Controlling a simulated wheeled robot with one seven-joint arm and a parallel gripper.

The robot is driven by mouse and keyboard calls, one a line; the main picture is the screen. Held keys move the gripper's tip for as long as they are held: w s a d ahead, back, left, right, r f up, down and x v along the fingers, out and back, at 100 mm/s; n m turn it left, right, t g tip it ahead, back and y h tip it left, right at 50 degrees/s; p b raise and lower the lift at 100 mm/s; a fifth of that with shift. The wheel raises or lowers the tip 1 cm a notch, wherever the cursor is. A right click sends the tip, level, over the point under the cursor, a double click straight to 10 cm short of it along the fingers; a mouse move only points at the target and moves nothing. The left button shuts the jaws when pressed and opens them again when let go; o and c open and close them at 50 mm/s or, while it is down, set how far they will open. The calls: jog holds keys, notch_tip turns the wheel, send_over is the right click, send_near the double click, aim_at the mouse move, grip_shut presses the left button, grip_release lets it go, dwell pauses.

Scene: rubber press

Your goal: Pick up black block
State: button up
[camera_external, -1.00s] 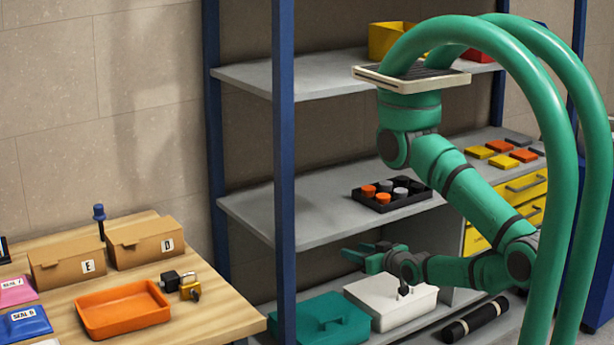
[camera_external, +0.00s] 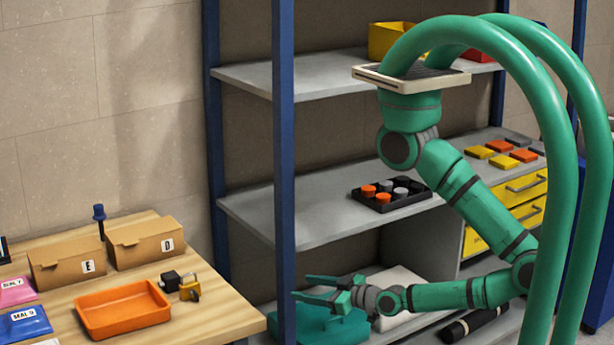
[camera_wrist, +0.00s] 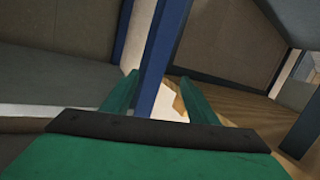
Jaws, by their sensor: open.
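The black block (camera_external: 170,280) sits on the wooden table, right of the orange tray (camera_external: 123,309) and against a yellow piece (camera_external: 190,287). My gripper (camera_external: 300,288) is open and empty, its fingers pointing left, just at the blue shelf post. It is well to the right of the block and apart from it. In the wrist view, my gripper (camera_wrist: 152,92) shows two green fingers spread, with the blue post (camera_wrist: 157,60) between or beyond them. I cannot make out the black block in the wrist view.
The blue front post (camera_external: 284,150) stands between my gripper and the table (camera_external: 225,300). A grey shelf (camera_external: 290,225) is above my forearm. A teal case (camera_external: 320,325) and a white case (camera_external: 400,282) lie below it. Boxes E (camera_external: 68,262) and D (camera_external: 146,243) stand behind the tray.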

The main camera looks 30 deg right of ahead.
jog(key=a+r+n+y, duration=0.3)
jog(key=a+n+y, duration=0.15)
jog(key=a, duration=0.55)
notch_tip(320, 180, up, 24)
jog(key=f+n+g+y, duration=0.1)
jog(key=n+g+y, duration=0.75)
jog(key=g, duration=0.55)
send_over(172, 280)
jog(key=s+d, duration=0.2)
jog(key=s, duration=0.2)
jog(key=shift+w+r, duration=0.15)
jog(key=shift+r, duration=0.1)
jog(key=w+d+f+h, duration=0.1)
jog(key=w+f+h, duration=0.1)
jog(key=f, duration=0.2)
jog(key=w+d+f+m+h, duration=0.1)
jog(key=f+h, duration=0.1)
jog(key=f, duration=0.2)
jog(key=w+d+f+h, duration=0.1)
jog(key=w+f+h, duration=0.1)
jog(key=f, duration=0.2)
jog(key=shift+w+d+m+g, duration=0.2)
jog(key=shift+w+m+g, duration=0.1)
jog(key=shift+w+m, duration=0.1)
jog(key=shift+x, duration=2.5)
jog(key=shift+f, duration=0.1)
